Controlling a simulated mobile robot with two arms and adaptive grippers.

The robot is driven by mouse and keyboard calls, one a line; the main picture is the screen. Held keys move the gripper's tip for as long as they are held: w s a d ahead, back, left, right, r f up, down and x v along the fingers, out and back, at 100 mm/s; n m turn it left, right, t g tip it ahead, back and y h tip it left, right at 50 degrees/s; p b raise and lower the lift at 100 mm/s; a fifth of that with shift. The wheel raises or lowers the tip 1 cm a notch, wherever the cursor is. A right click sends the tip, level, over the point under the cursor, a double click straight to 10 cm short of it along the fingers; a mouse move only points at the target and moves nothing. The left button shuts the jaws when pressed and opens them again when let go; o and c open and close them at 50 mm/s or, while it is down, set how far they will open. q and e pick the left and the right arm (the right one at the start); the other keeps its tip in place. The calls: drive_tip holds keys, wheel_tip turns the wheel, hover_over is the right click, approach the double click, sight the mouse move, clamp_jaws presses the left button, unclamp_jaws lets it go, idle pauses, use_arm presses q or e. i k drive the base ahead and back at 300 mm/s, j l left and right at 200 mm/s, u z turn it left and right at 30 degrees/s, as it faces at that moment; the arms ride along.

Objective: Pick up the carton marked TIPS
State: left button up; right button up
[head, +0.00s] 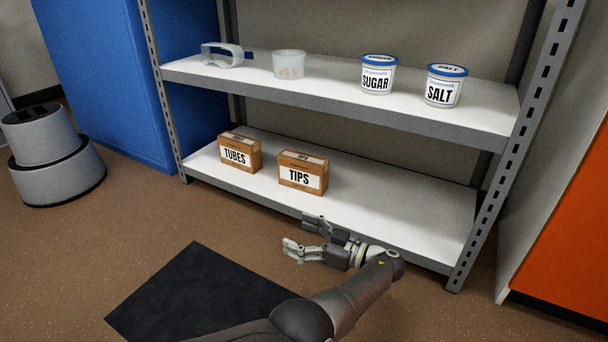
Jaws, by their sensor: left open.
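The carton marked TIPS (303,172) is a small brown box with a white label. It stands upright on the lower shelf (400,204), near its front edge. My left gripper (299,234) is open and empty, in front of the lower shelf and below the TIPS carton in the picture. Its fingers point to the left and are apart from the carton. My right gripper is out of view.
A carton marked TUBES (239,153) stands left of TIPS with a small gap. The upper shelf (335,75) holds goggles (226,55), a clear tub (290,64), a SUGAR tub (378,75) and a SALT tub (445,86). The lower shelf's right part is bare.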

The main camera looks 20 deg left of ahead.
sight(298, 170)
drive_tip(key=i, duration=0.95)
